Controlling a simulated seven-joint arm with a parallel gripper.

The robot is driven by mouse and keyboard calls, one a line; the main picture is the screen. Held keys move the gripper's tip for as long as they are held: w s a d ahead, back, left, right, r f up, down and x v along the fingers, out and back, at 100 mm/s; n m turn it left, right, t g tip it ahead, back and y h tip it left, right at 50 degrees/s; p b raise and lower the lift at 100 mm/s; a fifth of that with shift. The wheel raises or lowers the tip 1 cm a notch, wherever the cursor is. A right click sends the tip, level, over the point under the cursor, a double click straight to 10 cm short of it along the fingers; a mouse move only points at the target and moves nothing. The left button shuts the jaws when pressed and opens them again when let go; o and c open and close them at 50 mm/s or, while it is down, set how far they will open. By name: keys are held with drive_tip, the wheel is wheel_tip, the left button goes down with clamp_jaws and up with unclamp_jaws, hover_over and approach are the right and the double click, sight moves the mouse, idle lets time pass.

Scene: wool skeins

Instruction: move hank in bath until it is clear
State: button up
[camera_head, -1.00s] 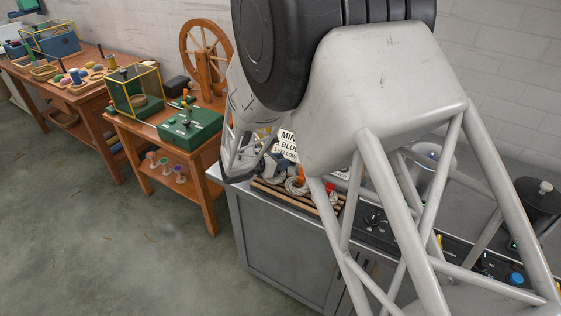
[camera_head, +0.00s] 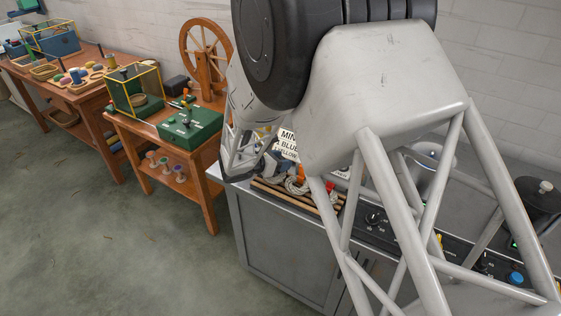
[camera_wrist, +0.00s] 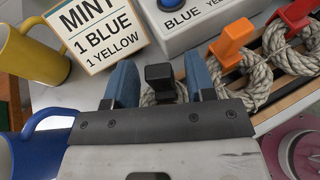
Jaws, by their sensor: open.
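My gripper (camera_wrist: 160,68) is open in the wrist view, its two blue fingers apart. A black block-shaped holder (camera_wrist: 160,76) shows between the fingers, with pale rope of a hank (camera_wrist: 148,97) partly visible beside it; the gripper's body hides the rest. I cannot tell whether either finger touches it. To the right, a hank with an orange holder (camera_wrist: 232,40) and one with a red holder (camera_wrist: 294,14) lie on a slatted wooden rack (camera_wrist: 275,118). In the head view, the rack (camera_head: 268,192) is partly hidden by my arm.
A sign reading MINT, 1 BLUE, 1 YELLOW (camera_wrist: 98,32) stands ahead. Beside it is a pale box with a blue button (camera_wrist: 174,4). A yellow mug (camera_wrist: 30,55) and a blue mug (camera_wrist: 35,145) stand left. A pink round vessel (camera_wrist: 298,150) is at lower right.

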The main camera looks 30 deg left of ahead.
drive_tip(key=v, duration=1.2)
drive_tip(key=shift+w+d+r, duration=0.1)
drive_tip(key=shift+d+r, duration=0.05)
drive_tip(key=shift+d, duration=0.05)
idle(0.7)
drive_tip(key=w+d+r+m+g, duration=0.1)
drive_tip(key=d+r+m+g, duration=0.3)
drive_tip(key=d, duration=0.9)
drive_tip(key=w+d+r+m+g+h, duration=0.15)
drive_tip(key=d+r+m, duration=0.4)
drive_tip(key=d, duration=0.65)
drive_tip(key=w+d+r+m+g, duration=0.1)
drive_tip(key=d+r+m+g, duration=0.35)
drive_tip(key=d, duration=0.85)
drive_tip(key=s+d+r+m+y, duration=0.1)
drive_tip(key=s+d+r+m, duration=0.25)
drive_tip(key=d, duration=0.45)
drive_tip(key=s+d+r+m+y, duration=0.2)
drive_tip(key=s+d+m, duration=0.3)
drive_tip(key=d, duration=0.2)
drive_tip(key=s+d+m+y, duration=0.4)
drive_tip(key=s+d+m, duration=0.5)
drive_tip(key=s, duration=0.5)
drive_tip(key=shift+s+d+r, duration=0.15)
drive_tip(key=shift+d+r, duration=0.15)
drive_tip(key=shift+d, duration=0.25)
drive_tip(key=shift+c, duration=0.3)
